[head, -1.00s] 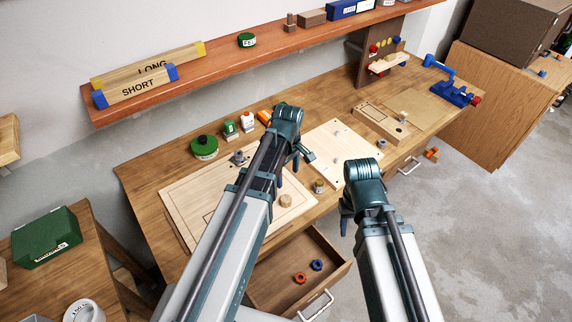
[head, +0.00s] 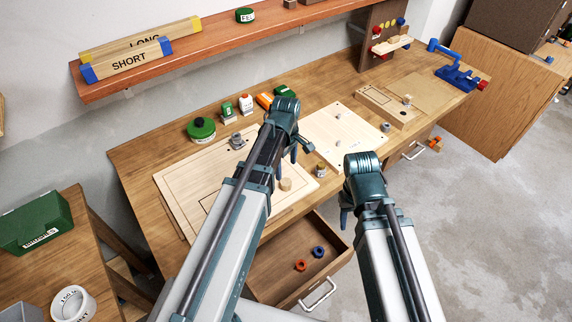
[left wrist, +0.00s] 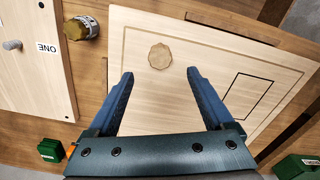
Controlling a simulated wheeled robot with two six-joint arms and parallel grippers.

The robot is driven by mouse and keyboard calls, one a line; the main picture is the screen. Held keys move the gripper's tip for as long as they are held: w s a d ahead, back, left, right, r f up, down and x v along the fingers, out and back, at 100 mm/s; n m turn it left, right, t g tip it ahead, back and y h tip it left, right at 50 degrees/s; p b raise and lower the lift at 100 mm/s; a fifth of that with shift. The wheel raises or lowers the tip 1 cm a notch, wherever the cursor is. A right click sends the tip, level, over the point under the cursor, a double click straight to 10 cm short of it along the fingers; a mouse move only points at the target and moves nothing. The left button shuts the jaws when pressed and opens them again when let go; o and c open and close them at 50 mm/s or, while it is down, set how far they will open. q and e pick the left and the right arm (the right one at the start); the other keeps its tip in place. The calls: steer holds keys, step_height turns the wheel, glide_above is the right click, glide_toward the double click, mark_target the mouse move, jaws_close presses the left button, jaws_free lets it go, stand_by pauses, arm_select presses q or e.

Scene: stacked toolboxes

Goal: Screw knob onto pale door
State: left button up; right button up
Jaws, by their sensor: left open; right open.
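The pale door (head: 195,192) lies flat on the workbench, with grooved and dark outlines on its face. A many-sided wooden knob (head: 285,184) sits on its right part; in the left wrist view the knob (left wrist: 160,56) is seen from above. Whether it is threaded in cannot be told. My left gripper (head: 294,154) is open and empty above the door; in the left wrist view its fingers (left wrist: 160,76) point toward the knob, one to each side, with the knob just beyond the tips.
A grey knurled piece (head: 237,141) stands at the door's back edge. A brass-and-grey knob (head: 320,170) stands between the door and a pale panel (head: 345,135). The open drawer (head: 300,288) holds orange and blue rings. Green containers (head: 201,129) stand behind.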

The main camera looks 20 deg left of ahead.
mark_target(286, 182)
arm_select(q)
step_height(286, 182, down, 7)
steer(key=b, duration=0.6)
steer(key=shift+f, duration=0.15)
jaws_close()
steer(key=m, duration=0.3)
steer(key=shift+m, duration=0.3)
steer(key=c, duration=0.8)
jaws_free()
jaws_close()
steer(key=m, duration=0.5)
steer(key=o, duration=0.8)
jaws_free()
